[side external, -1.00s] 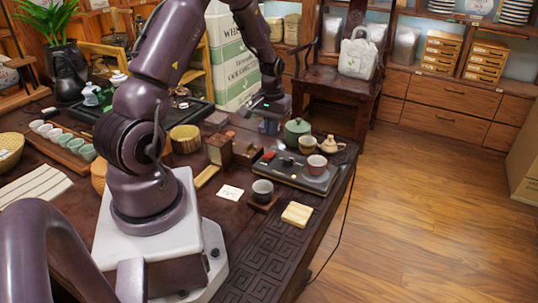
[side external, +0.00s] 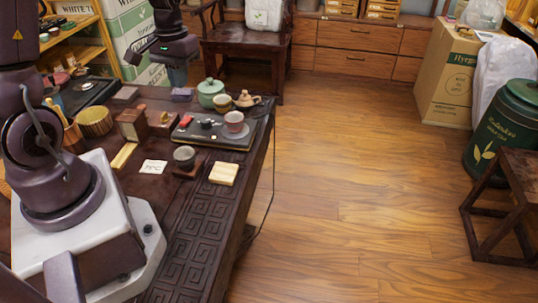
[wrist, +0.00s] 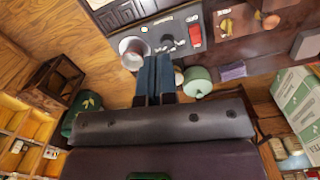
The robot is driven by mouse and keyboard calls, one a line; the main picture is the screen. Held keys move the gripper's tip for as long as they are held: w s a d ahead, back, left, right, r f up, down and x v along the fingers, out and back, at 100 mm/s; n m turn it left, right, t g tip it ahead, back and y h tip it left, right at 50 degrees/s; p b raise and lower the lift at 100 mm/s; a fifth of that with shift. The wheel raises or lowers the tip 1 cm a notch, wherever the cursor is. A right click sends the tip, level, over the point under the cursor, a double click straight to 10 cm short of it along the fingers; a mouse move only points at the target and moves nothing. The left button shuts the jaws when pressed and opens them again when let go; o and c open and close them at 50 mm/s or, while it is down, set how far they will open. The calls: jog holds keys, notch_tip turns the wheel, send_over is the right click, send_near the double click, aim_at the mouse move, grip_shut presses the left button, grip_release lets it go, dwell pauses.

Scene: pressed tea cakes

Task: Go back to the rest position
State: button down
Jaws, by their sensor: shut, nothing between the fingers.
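My gripper (side external: 177,75) is raised above the far side of the dark carved table (side external: 190,235), left of and higher than the green lidded teapot (side external: 209,91). Its fingers are shut with nothing between them. In the wrist view the two blue-grey fingers (wrist: 155,78) lie side by side. Past them show the pinkish cup (wrist: 133,50), the tea tray (wrist: 172,22) and the green teapot (wrist: 198,82). The fingers touch nothing that I can see. They look small in the side view.
A folded purple cloth (side external: 183,94) lies below my gripper. The tea tray (side external: 245,143) carries cups and small items. A cup (side external: 184,155) and a pale square block (side external: 223,173) stand nearer. A wooden chair (side external: 240,45) and green-white boxes (side external: 128,35) are behind.

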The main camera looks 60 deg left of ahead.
jog(key=s+d+r+m+t, duration=0.3)
jog(key=s+d+r, duration=0.1)
jog(key=d+r, duration=0.3)
jog(key=s+d+r+m+t, duration=0.2)
jog(key=s+d+r+m, duration=0.1)
jog(key=d+r, duration=0.5)
jog(key=d+m, duration=0.1)
jog(key=d, duration=0.2)
jog(key=shift+s+d+r+t, duration=0.15)
jog(key=shift+s+r+t, duration=0.1)
jog(key=shift+s+t, duration=0.15)
